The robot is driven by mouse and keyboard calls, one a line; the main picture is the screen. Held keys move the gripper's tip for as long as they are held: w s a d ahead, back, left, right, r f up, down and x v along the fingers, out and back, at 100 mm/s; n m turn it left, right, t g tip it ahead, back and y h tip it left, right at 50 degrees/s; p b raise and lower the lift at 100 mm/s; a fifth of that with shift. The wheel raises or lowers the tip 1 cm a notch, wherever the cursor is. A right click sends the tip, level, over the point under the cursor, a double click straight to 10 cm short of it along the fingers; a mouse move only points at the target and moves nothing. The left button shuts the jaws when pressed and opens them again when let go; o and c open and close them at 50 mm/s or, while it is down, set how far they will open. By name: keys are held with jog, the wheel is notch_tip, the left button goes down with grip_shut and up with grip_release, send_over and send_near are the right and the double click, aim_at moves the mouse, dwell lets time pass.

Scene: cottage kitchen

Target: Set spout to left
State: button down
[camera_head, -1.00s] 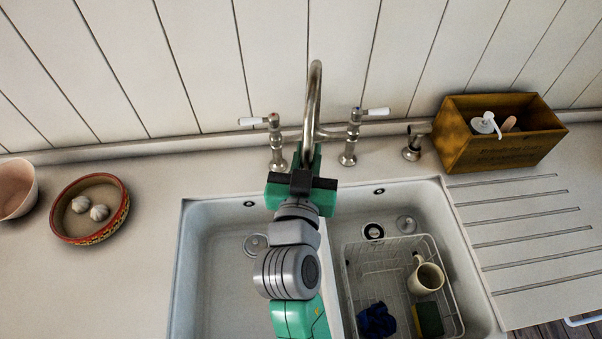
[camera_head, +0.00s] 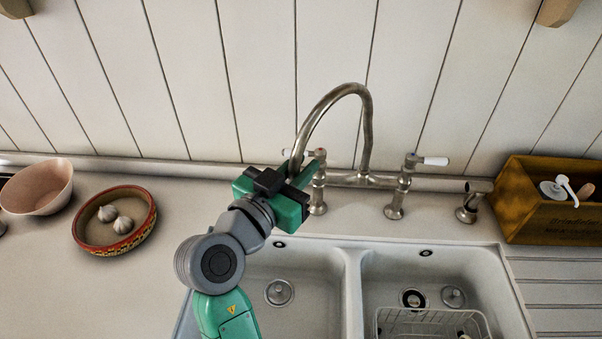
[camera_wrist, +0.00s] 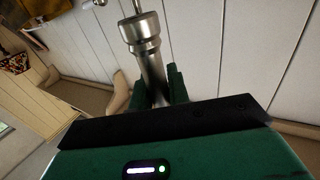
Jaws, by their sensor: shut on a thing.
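The metal spout (camera_head: 357,90) arches up from the bridge tap behind the sink and curves over to the left, its outlet end low near my gripper. My gripper (camera_head: 302,172) is shut on the spout's down-turned end, with a green finger showing beside it. In the wrist view the spout's end (camera_wrist: 143,35) runs down between the green fingers of my gripper (camera_wrist: 160,82). The spout's outlet is over the left part of the sink's back edge. The right tap handle (camera_head: 434,161) is white-tipped; the left one is partly hidden behind my gripper.
The double sink (camera_head: 348,262) lies in front, with a wire rack (camera_head: 432,317) in the right basin. A wooden box (camera_head: 535,226) with a pump bottle stands at right. A patterned bowl of garlic (camera_head: 139,238) and a pink bowl (camera_head: 38,192) stand at left.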

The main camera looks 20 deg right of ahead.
jog(key=c, duration=1.3)
grip_release()
jog(key=shift+c, duration=0.2)
jog(key=v, duration=0.7)
jog(key=shift+s+a+p, duration=0.25)
jog(key=shift+s+p, duration=0.05)
